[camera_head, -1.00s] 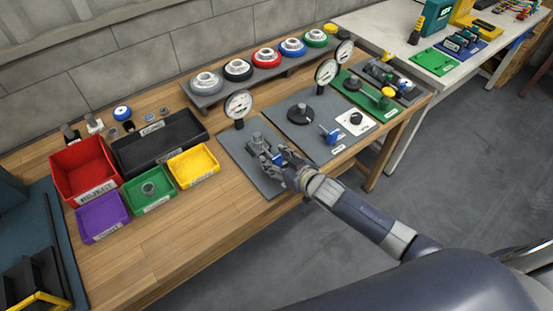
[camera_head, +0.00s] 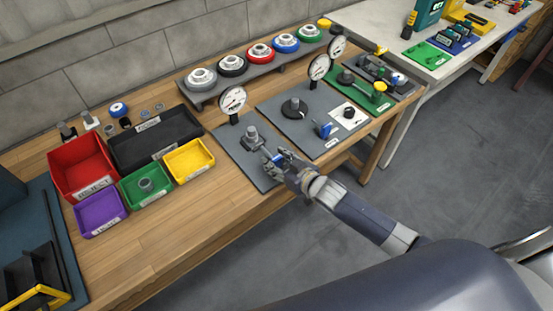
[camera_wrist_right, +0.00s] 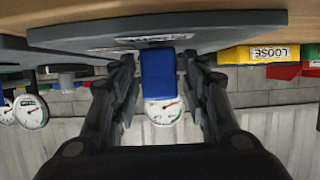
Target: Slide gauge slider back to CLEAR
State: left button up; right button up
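The gauge slider's blue handle (camera_wrist_right: 158,73) is between the two fingers of my right gripper (camera_wrist_right: 158,80) in the wrist view, with narrow gaps on each side. In the head view my right gripper (camera_head: 277,157) is at the front part of a dark grey plate (camera_head: 231,150), mostly hiding the blue handle. A grey block (camera_head: 252,138) stands on this plate behind the gripper, with a round white dial gauge (camera_head: 232,100) behind it. The dial also shows in the wrist view (camera_wrist_right: 164,111). No CLEAR label is readable. My left gripper is not in view.
To the right is another grey plate with a black knob (camera_head: 295,107) and a blue lever (camera_head: 324,130). To the left are a yellow bin (camera_head: 203,168), a green bin (camera_head: 131,197) and a red bin (camera_head: 57,178). The bench front between bins and plate is bare.

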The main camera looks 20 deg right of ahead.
jog(key=shift+r, duration=0.1)
jog(key=shift+s+d, duration=0.1)
jog(key=shift+s, duration=0.1)
jog(key=v, duration=1.1)
jog(key=shift+s, duration=0.25)
jog(key=shift+d, duration=0.1)
jog(key=s+d+f+m+g+h, duration=0.1)
jog(key=s+d+f+g, duration=0.2)
jog(key=f, duration=0.7)
jog(key=s+d+f+h+b, duration=0.1)
jog(key=s+d+f+h, duration=0.1)
jog(key=s+f, duration=0.5)
jog(key=s+d+f+m+g+h, duration=0.1)
jog(key=s+d+f+g, duration=0.15)
jog(key=f, duration=0.95)
jog(key=s+a+f+g, duration=0.1)
jog(key=s+f+g, duration=0.1)
jog(key=s+f, duration=0.3)
jog(key=s+a+f+g, duration=0.2)
jog(key=s+f, duration=0.3)
jog(key=s, duration=0.7)
jog(key=s+a+f+g+b, duration=0.1)
jog(key=s+a+f+g, duration=0.1)
jog(key=s+f, duration=0.4)
jog(key=s, duration=0.3)
jog(key=shift+s+a+h, duration=0.2)
jog(key=shift+s+h, duration=0.1)
jog(key=shift+s, duration=0.05)
